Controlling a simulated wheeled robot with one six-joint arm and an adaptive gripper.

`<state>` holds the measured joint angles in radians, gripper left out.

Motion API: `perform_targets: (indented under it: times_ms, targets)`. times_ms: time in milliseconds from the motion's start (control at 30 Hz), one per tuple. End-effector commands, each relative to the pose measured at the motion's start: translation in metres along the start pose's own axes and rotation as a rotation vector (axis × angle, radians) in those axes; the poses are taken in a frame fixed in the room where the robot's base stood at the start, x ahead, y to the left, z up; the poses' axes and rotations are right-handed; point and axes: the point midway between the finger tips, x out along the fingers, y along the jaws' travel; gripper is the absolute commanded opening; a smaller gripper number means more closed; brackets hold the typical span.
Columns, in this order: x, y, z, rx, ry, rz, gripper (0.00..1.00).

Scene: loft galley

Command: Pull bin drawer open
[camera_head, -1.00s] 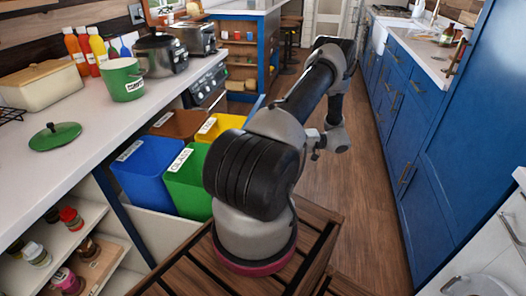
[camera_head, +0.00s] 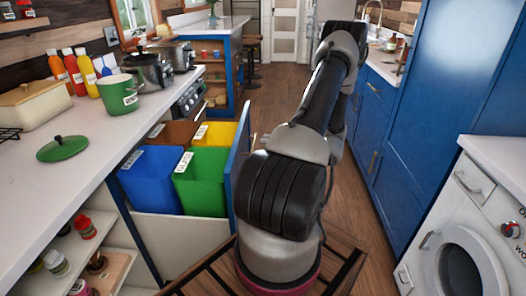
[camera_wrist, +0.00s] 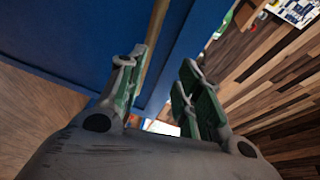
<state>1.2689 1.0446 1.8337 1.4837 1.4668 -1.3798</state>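The bin drawer stands pulled out from under the counter, its blue front (camera_head: 239,160) edge-on in the head view. It holds a blue bin (camera_head: 150,180), a green bin (camera_head: 203,182), a yellow bin (camera_head: 215,134) and a brown bin (camera_head: 172,132). In the wrist view, my gripper (camera_wrist: 162,100) is open beside the blue panel (camera_wrist: 75,35). A brass handle bar (camera_wrist: 155,45) runs along the inner side of the left finger, with a gap to the right finger. I cannot tell whether the finger touches it. My arm hides the gripper in the head view.
A white counter (camera_head: 50,190) runs along the left, with a green pot (camera_head: 118,97) and a green lid (camera_head: 63,149). Blue cabinets (camera_head: 425,130) and a washing machine (camera_head: 465,230) line the right. Wooden floor (camera_head: 280,105) shows clear down the aisle.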

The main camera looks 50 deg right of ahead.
Motion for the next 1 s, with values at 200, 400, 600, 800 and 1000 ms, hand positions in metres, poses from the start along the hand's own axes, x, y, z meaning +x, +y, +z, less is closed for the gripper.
perform_targets:
  times_ms: [200, 400, 600, 800, 1000]
  targets:
    - [0.004, 0.014, -0.008, 0.008, 0.048, 0.057, 0.35]
    - [0.028, 0.017, -0.008, 0.005, 0.045, 0.063, 0.35]
    - [0.061, 0.019, -0.01, 0.005, 0.045, 0.062, 0.35]
    - [0.078, 0.02, -0.011, 0.005, 0.046, 0.062, 0.35]
    - [0.08, 0.02, -0.011, 0.005, 0.046, 0.062, 0.35]
